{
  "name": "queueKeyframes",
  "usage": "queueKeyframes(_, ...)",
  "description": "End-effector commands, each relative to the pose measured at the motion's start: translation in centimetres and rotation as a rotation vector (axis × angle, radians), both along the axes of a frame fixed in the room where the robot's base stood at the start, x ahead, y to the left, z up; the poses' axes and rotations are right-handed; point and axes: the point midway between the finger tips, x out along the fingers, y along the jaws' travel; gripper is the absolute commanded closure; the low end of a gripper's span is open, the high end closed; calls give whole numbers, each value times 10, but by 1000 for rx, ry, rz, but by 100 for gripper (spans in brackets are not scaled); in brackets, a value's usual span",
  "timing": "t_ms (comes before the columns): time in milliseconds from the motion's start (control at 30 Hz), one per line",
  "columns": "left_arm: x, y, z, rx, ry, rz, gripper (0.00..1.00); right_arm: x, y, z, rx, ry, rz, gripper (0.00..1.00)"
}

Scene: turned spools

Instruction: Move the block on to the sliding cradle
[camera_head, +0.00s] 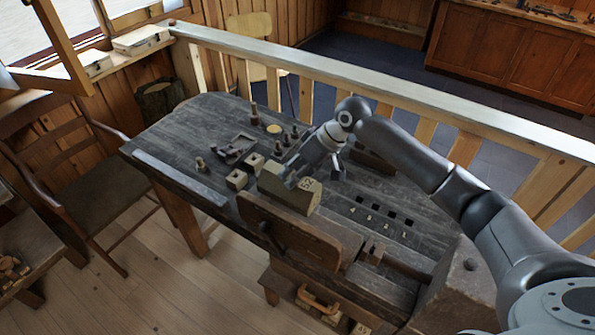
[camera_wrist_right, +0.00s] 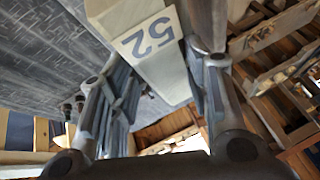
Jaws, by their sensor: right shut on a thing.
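The block (camera_head: 287,189) is pale wood with a cream label marked 52. It lies at the near edge of the dark workbench, by the upright board of the vise, and I cannot tell whether it touches the bench. My right gripper (camera_head: 308,172) reaches down to it from behind and is shut on it. In the right wrist view the block (camera_wrist_right: 158,60) sits between the two fingers, its label facing the camera. A dark, low tray-like piece (camera_head: 236,147) lies farther left on the bench; I cannot tell whether it is the sliding cradle. My left gripper is out of view.
Several dark turned spools (camera_head: 254,114) stand on the bench behind. The vise board (camera_head: 290,232) rises at the near edge. A pale railing (camera_head: 380,90) runs behind the bench. The bench's left end is mostly clear.

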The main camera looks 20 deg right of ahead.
Motion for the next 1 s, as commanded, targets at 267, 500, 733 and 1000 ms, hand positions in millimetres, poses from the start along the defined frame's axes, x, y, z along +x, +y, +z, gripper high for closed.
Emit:
queueKeyframes(267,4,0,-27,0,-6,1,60,0,0,-24,1,-3,0,88)
queueKeyframes(500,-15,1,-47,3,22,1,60,0,0,-41,0,-2,0,88)
queueKeyframes(733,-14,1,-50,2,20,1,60,0,1,-57,2,0,0,88)
queueKeyframes(1000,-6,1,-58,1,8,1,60,0,0,-78,2,-1,0,88)
